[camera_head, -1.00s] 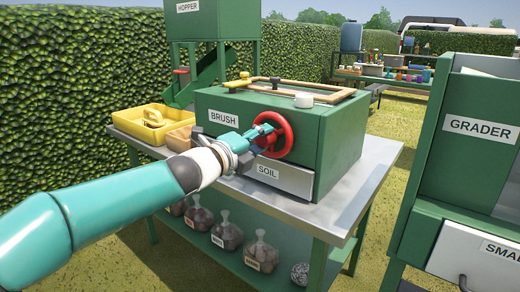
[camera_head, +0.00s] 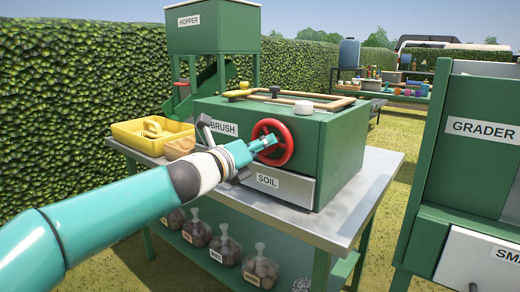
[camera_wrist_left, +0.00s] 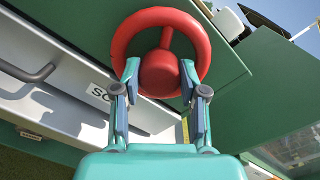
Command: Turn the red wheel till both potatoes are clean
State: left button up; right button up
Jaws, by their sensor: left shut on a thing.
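The red wheel (camera_head: 283,143) is on the front of the green box labelled BRUSH (camera_head: 345,150). My left gripper (camera_head: 266,144) reaches it from the left. In the left wrist view the red wheel (camera_wrist_left: 161,25) fills the top middle, and my left gripper (camera_wrist_left: 160,88) has a finger on each side of its red hub or knob, shut on it. The potatoes cannot be made out in either view. My right gripper is not in view.
The box stands on a grey metal table (camera_head: 345,215) with a SOIL drawer (camera_head: 280,183) below the wheel. A yellow tray (camera_head: 130,136) stands left. The green HOPPER (camera_head: 212,30) is behind, the GRADER (camera_head: 470,150) right. Bagged goods (camera_head: 225,246) sit on the lower shelf.

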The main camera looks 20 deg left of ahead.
pick_arm(q)
jog(key=shift+d+f, duration=0.15)
jog(key=shift+f, duration=0.3)
jog(key=o, duration=1)
jog(key=shift+o, duration=0.7)
jog(key=shift+r, duration=0.25)
jog(key=shift+s, duration=0.1)
jog(key=v, duration=1.2)
